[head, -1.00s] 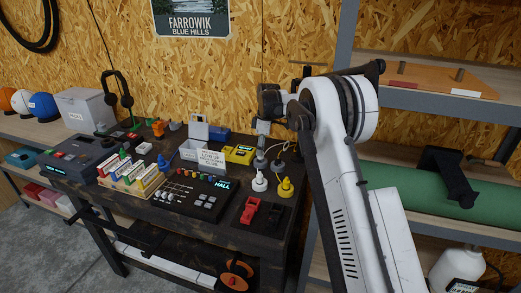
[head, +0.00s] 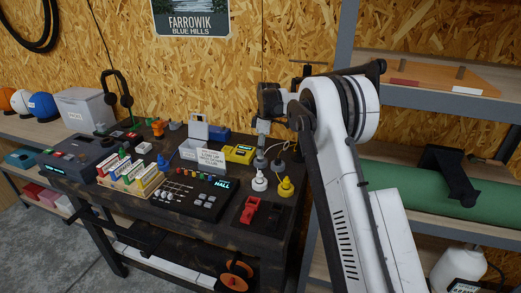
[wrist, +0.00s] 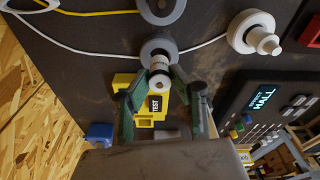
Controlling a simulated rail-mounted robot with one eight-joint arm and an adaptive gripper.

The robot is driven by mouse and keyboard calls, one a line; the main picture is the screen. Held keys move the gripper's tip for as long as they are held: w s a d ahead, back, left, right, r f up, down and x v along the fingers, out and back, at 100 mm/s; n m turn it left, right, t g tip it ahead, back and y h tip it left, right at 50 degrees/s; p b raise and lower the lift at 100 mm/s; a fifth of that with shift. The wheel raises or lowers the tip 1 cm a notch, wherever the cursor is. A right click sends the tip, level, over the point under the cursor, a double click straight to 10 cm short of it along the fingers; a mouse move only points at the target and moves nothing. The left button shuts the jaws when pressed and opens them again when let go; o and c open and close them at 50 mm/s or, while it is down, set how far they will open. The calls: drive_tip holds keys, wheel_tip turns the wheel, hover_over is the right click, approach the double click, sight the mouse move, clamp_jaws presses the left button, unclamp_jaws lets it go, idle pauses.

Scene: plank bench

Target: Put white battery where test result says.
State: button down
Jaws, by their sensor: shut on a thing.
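My gripper (wrist: 160,86) is shut on a small white cylinder with a metallic end, the white battery (wrist: 159,74), seen nearly end-on in the wrist view. The yellow tester (wrist: 151,113), labelled TEST, lies behind and below the fingers in that view. In the head view my gripper (head: 262,135) hangs near the back right of the bench, just right of the yellow tester (head: 240,154). The battery cannot be made out clearly there.
A dark panel (head: 190,197) with a HALL display is in front. White (head: 259,183) and yellow (head: 285,188) plug-like pieces with cables stand close to my gripper. A red piece (head: 250,211) lies near the front right. A blue bin (head: 219,136) is behind the tester.

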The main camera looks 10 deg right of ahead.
sight(260, 158)
drive_tip(key=shift+f+b, duration=1.15)
drive_tip(key=shift+f, duration=0.4)
drive_tip(key=c, duration=1.4)
unclamp_jaws()
drive_tip(key=shift+c, duration=0.2)
drive_tip(key=shift+r, duration=0.15)
wheel_tip(260, 158, up, 12)
drive_tip(key=d, duration=0.1)
drive_tip(key=shift+s+d, duration=0.2)
drive_tip(key=shift+s, duration=0.05)
